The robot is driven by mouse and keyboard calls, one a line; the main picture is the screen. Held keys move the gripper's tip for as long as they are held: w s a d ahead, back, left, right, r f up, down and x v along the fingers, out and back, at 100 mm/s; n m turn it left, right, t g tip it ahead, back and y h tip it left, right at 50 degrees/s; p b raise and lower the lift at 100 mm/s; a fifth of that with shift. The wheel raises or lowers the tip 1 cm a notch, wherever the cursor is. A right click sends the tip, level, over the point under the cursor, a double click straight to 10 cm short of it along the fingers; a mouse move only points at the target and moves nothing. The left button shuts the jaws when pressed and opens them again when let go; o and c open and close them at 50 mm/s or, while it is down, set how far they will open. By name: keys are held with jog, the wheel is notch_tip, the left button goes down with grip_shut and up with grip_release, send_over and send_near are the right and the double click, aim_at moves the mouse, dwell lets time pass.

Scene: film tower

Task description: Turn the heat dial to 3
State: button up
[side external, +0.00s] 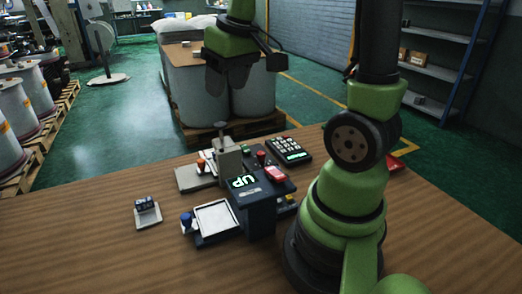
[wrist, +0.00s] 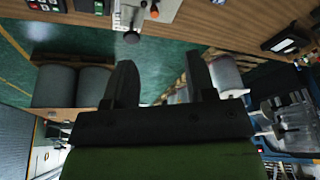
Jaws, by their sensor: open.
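I cannot pick out the heat dial or its numbers for certain. A dark machine (side external: 262,200) with a lit green "UP" display stands mid-table in the side view. Near it are a red knob (side external: 261,156), a blue knob (side external: 186,219) and a grey press-like unit (side external: 229,163). In the wrist view, a pale unit (wrist: 165,8) with a black knob (wrist: 132,37) and an orange part (wrist: 154,12) shows at the top edge. My gripper (side external: 228,82) is open and empty, raised above and beyond these devices. Its two dark fingers also show apart in the wrist view (wrist: 160,75).
A keypad box (side external: 289,150) with a green screen stands behind the dark machine. A white-lined tray (side external: 216,218) sits in front. A small display on a stand (side external: 146,212) is at left. The front and left of the wooden table (side external: 90,255) are clear.

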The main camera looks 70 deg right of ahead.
jog(key=d+f+g, duration=0.2)
jog(key=d+f, duration=0.4)
jog(key=d, duration=0.1)
jog(key=n+g, duration=0.1)
send_near(261, 153)
jog(key=shift+y, duration=0.3)
jog(key=f, duration=0.9)
jog(key=shift+w+d, duration=0.15)
jog(key=shift+d, duration=0.1)
jog(key=c, duration=0.9)
jog(key=shift+c, duration=0.2)
